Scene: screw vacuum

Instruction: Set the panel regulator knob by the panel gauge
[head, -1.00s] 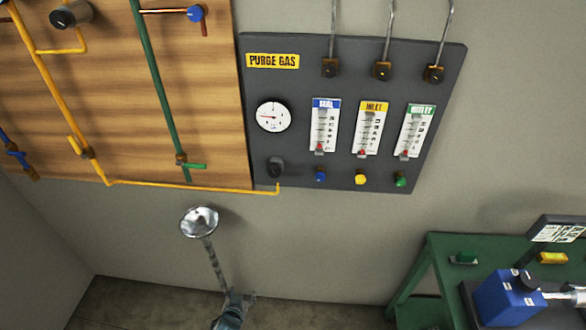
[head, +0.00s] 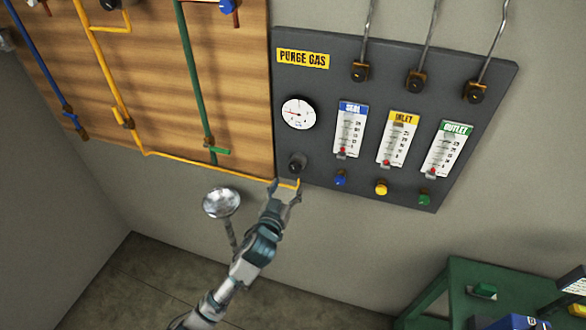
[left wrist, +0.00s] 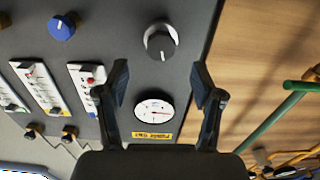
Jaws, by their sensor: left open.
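The panel regulator knob (head: 297,163) is a round black knob at the lower left of the dark grey purge gas panel (head: 400,60). The panel gauge (head: 298,113), a white dial with a red needle, sits above it. My left gripper (head: 286,187) is open and empty just below the knob in the head view. In the left wrist view the panel appears upside down. There the knob (left wrist: 161,41) lies ahead, beyond and between the open fingertips (left wrist: 158,75), with the gauge (left wrist: 154,111) seen between the fingers. The fingers appear apart from the knob. My right gripper is not in view.
Blue (head: 341,179), yellow (head: 381,188) and green (head: 425,200) knobs sit right of the regulator knob under three flowmeters. A yellow pipe (head: 215,170) runs beside the panel's lower left corner. A round metal bowl (head: 222,202) is on the wall below. A green bench (head: 450,285) stands lower right.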

